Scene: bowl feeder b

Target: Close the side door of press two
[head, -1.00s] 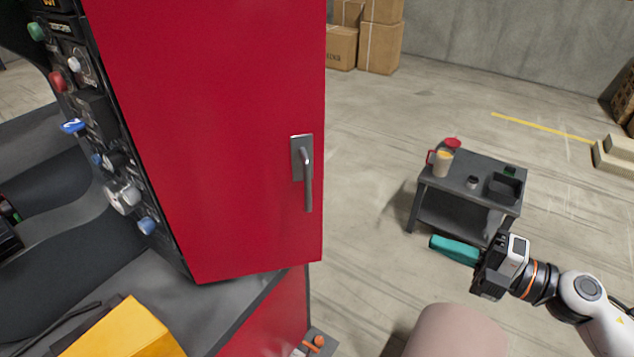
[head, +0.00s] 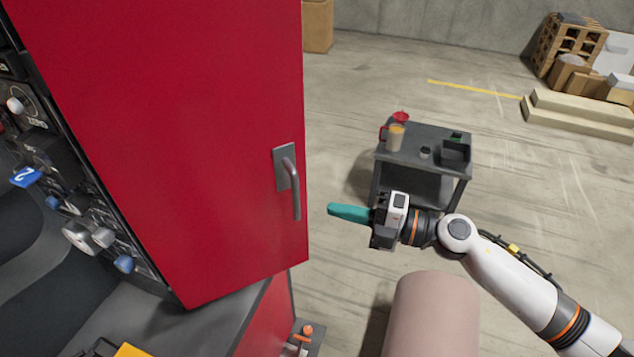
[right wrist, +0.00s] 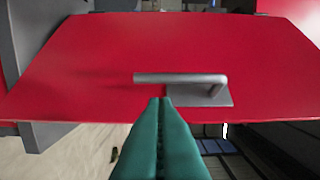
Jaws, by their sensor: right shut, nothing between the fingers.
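The red side door (head: 170,130) fills the left half of the head view, beside the press's control panel (head: 70,200). Its grey lever handle (head: 295,190) is near the door's right edge. My right gripper (head: 332,210) is shut and empty, its teal fingers pointing left toward the door, a short way right of the handle. In the right wrist view the door (right wrist: 100,60) spans the frame, and the handle (right wrist: 180,80) lies just beyond the fingertips (right wrist: 160,100). Whether the fingers touch it is unclear, but a gap shows in the head view. My left gripper is out of view.
A grey cart (head: 420,160) with a jug (head: 396,137) and a dark bin (head: 455,152) stands behind my right gripper. A pinkish cylinder (head: 430,315) is in front, below my right arm. Pallets and boxes (head: 570,60) are at the back right. Open floor lies between.

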